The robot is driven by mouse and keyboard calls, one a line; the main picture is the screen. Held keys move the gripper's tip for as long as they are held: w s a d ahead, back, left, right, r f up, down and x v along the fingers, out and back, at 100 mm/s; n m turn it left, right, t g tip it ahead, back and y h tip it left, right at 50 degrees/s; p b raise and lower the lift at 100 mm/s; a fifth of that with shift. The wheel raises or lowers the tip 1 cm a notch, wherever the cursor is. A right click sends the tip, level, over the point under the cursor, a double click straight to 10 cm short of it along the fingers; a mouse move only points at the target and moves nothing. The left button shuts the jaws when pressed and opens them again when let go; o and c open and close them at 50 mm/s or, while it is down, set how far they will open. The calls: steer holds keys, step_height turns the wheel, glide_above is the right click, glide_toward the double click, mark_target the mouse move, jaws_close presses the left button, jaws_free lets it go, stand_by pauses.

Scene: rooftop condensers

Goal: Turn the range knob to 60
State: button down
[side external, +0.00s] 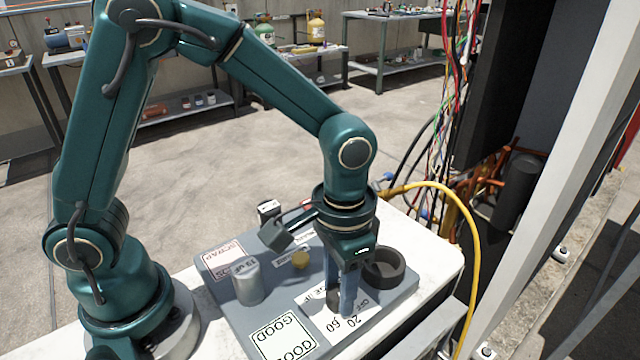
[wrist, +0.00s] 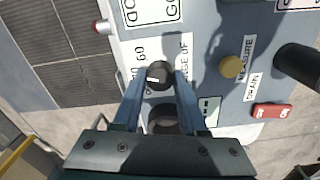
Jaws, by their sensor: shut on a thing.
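The range knob (wrist: 159,72) is small, dark and round, with a white mark on it. It sits on a grey panel (wrist: 204,20) beside a "RANGE uF" label. A "60" (wrist: 139,52) is printed to the knob's upper left in the wrist view; the other scale marks are partly hidden by a finger. My gripper (wrist: 160,82) is shut on the knob, one blue finger on each side. In the side external view my gripper (side external: 340,299) points straight down at the panel, and its fingers mostly hide the knob. The exact number the mark points at cannot be told.
A dark round cup (side external: 384,269) stands close beside my gripper. A grey cylinder (side external: 247,284), a yellow button (side external: 300,259) and "GOOD" (side external: 284,337) and "SCRAP" (side external: 223,261) pads are on the panel. A red switch (wrist: 272,111) sits by "DRAIN". A yellow hose (side external: 470,235) hangs at right.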

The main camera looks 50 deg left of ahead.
steer(key=m, duration=0.6)
steer(key=shift+r, duration=0.1)
stand_by(0.5)
steer(key=shift+c, duration=2.2)
jaws_free()
steer(key=shift+r, duration=2.55)
steer(key=shift+w, duration=0.1)
